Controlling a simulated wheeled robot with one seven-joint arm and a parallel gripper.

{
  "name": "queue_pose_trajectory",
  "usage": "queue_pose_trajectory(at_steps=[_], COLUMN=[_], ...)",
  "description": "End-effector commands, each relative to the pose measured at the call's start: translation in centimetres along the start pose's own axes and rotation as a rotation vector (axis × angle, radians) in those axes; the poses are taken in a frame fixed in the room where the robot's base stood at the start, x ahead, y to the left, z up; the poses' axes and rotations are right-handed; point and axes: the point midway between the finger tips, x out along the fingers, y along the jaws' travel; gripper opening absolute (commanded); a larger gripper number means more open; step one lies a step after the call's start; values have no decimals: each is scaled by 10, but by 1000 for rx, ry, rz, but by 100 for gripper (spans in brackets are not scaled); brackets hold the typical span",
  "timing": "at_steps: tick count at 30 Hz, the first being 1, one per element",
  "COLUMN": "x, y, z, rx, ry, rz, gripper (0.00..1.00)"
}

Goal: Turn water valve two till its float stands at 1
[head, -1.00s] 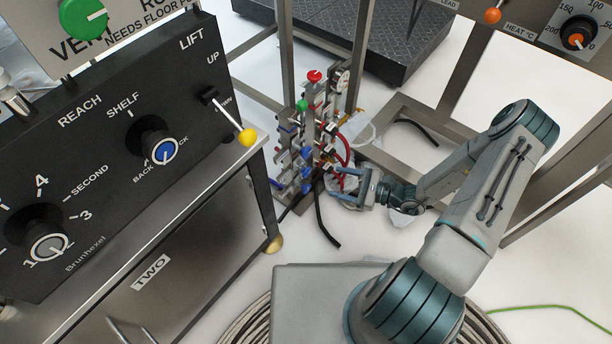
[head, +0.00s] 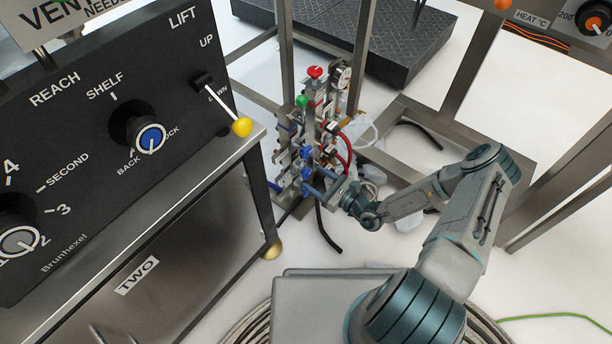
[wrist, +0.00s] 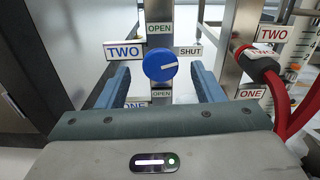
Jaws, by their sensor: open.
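The blue round valve knob (wrist: 160,66) is in the middle of the wrist view, on a metal post. A blue-lettered TWO label (wrist: 123,51) is to its left, OPEN plates are above and below, and SHUT is to its right. In the head view my gripper (head: 316,180) is at the lower part of the valve rack (head: 312,125). I cannot make out the float's reading.
Right of the knob, a red hose (wrist: 284,107) runs from a black fitting beside red-lettered TWO and ONE labels. A graduated tube (wrist: 292,82) stands at the far right. The black control panel (head: 110,130) fills the head view's left side. Metal frame posts surround the rack.

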Motion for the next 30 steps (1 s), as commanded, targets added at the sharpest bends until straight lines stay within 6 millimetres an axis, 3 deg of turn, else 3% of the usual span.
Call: queue_pose_trajectory(at_steps=[3,8,19,20,24,30], x=[21,38,45,45,45,45], y=[0,0,0,0,0,0], z=[-3,-2,0,0,0,1], rx=[0,0,0,0,0,-6], ry=[-1,-1,1,1,0,0], rz=[1,0,0,0,0,0], gripper=[61,61,61,58,19,16])
